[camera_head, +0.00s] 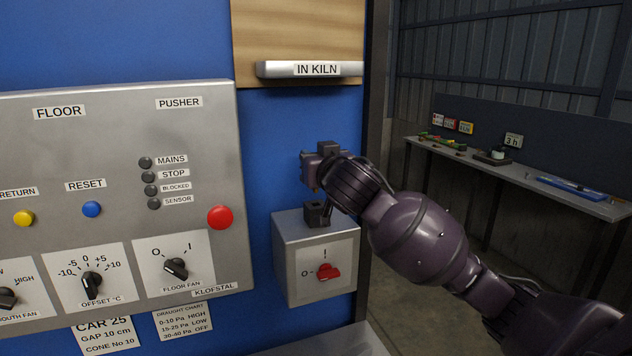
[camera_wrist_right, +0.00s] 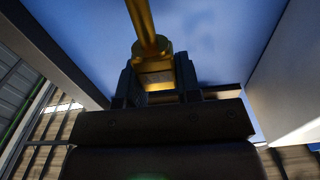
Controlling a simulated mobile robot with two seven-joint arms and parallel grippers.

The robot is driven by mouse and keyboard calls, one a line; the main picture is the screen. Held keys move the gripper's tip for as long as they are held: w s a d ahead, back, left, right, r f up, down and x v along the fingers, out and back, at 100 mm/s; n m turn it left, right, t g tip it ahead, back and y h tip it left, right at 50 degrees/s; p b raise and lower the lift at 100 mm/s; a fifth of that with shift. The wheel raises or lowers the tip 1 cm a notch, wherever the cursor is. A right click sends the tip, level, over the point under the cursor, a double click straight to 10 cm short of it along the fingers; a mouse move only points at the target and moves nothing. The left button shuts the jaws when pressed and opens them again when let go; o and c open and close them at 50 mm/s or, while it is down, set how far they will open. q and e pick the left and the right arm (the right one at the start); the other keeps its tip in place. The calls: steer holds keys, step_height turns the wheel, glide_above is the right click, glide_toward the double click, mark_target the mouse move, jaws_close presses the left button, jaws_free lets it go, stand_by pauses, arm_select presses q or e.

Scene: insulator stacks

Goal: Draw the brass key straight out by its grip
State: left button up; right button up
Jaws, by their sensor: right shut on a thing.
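The brass key (camera_wrist_right: 152,55) shows in the right wrist view as a gold-coloured shaft with a thicker block-shaped grip. My right gripper (camera_wrist_right: 160,84) is shut on the grip, with one dark finger on each side. The shaft runs from the grip out of the top of that view, so its far end is hidden. In the head view my right gripper (camera_head: 311,172) is in front of the blue panel, above the grey switch box (camera_head: 286,260). The key cannot be made out there. My left gripper is not in view.
The switch box has a red rotary switch (camera_head: 327,272) on its front. A large grey control panel (camera_head: 110,130) stands to the left. An IN KILN label bar (camera_head: 310,69) is above my gripper. A workbench (camera_head: 590,206) stands far right.

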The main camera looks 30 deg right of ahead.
step_height(320, 180, up, 3)
steer(key=shift+r, duration=0.2)
steer(key=shift+r+p, duration=0.4)
steer(key=shift+r, duration=2.7)
